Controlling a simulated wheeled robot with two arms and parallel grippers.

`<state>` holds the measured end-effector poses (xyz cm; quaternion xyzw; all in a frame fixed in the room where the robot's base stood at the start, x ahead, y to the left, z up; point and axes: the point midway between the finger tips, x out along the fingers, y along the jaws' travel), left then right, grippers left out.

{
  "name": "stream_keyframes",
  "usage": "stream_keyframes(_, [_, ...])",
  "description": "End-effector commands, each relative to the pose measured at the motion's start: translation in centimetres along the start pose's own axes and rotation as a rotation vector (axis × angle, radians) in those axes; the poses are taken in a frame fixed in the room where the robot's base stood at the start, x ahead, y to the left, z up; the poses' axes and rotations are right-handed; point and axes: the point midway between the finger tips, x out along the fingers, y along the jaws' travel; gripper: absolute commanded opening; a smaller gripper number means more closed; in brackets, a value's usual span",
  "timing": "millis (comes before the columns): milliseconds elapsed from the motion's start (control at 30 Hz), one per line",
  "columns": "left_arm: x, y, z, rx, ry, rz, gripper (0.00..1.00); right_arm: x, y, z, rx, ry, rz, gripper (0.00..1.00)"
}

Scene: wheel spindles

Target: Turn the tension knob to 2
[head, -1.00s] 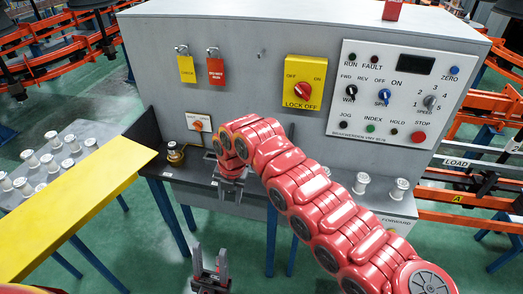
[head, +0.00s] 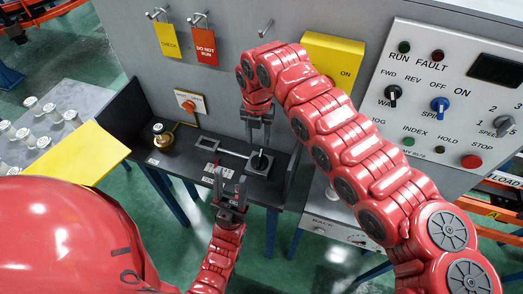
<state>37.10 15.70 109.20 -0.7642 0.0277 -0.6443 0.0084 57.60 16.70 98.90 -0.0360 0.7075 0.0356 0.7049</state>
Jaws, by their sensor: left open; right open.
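No label reading "tension" can be made out. My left gripper (head: 231,188) is open and empty, lower and left of the knob, pointing up toward the shelf. A grey speed knob (head: 503,125) with numbers around it is on the white panel (head: 440,70) at the right.
A brass fitting (head: 161,137) and an orange switch (head: 188,106) are on the left of the shelf area. A yellow board (head: 85,155) and a table with several spools lie at left. My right arm covers part of the yellow lock-off box (head: 340,55).

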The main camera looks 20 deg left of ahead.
Motion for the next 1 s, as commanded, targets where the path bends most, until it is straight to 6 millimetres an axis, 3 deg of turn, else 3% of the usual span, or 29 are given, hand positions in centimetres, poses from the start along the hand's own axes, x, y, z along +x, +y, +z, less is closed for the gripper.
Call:
stream_keyframes(167, [1.1,-0.1,-0.2,0.000,0.000,0.000,0.50,2.6,-0.1,-0.2,-0.001,0.006,-0.003,0.45])
stream_keyframes(400, [2.4,-0.1,-0.4,0.000,0.000,0.000,0.50,7.7,0.1,-0.3,-0.001,0.006,0.000,0.45])
stream_keyframes(600, [2.8,-0.1,-0.5,0.000,0.000,0.000,0.50,10.6,0.1,-0.1,0.000,0.003,0.000,0.45])
stream_keyframes(1000, [2.8,-0.1,-0.5,0.000,0.000,0.000,0.50,11.5,0.0,0.0,-0.001,0.000,0.001,0.43])
